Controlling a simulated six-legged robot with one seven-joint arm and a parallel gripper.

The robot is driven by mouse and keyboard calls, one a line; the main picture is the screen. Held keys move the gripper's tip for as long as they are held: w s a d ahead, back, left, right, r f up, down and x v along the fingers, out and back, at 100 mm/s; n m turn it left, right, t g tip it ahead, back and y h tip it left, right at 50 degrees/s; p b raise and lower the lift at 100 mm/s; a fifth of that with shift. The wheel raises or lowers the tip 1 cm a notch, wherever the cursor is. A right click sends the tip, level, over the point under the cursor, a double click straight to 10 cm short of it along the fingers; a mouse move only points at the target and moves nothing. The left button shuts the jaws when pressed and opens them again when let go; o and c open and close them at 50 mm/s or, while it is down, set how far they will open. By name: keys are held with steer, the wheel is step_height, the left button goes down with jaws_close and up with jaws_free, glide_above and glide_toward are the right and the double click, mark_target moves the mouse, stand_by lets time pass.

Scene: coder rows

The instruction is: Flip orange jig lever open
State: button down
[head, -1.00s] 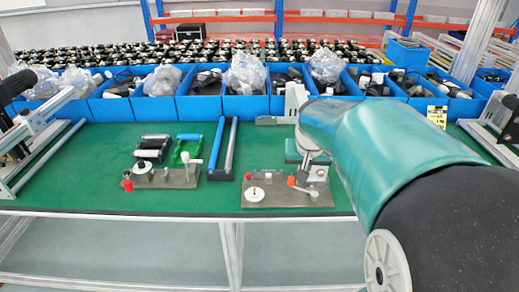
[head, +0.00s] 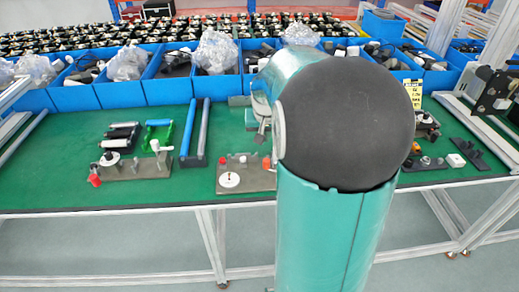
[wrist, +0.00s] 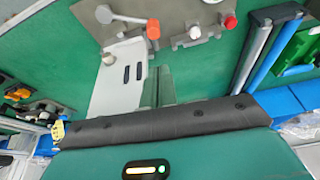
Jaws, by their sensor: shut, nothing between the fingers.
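The orange-tipped jig lever (wrist: 153,29) lies at the top of the wrist view, joined to a pale arm on a grey metal jig plate (wrist: 172,9). In the head view its orange tip (head: 266,163) stands at the right part of the jig plate (head: 262,181), beside a white disc; my arm hides the plate's right end. My gripper (wrist: 157,78) shows in the wrist view as two narrow grey-green fingers close together, shut and empty. The fingers are apart in the picture from the orange tip, which lies above them.
A second jig (head: 130,168) with a red knob stands left on the green table (head: 60,170). Blue and grey bars (head: 195,130) lie between the jigs. Blue bins (head: 172,90) line the back. A pale slotted plate (wrist: 118,78) is beside the fingers. Black fixtures (head: 485,155) stand right.

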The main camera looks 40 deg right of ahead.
steer(key=shift+s+d, duration=0.1)
steer(key=shift+s, duration=0.1)
steer(key=x, duration=1)
stand_by(0.5)
steer(key=shift+s+a+n, duration=0.1)
steer(key=shift+a+n, duration=0.2)
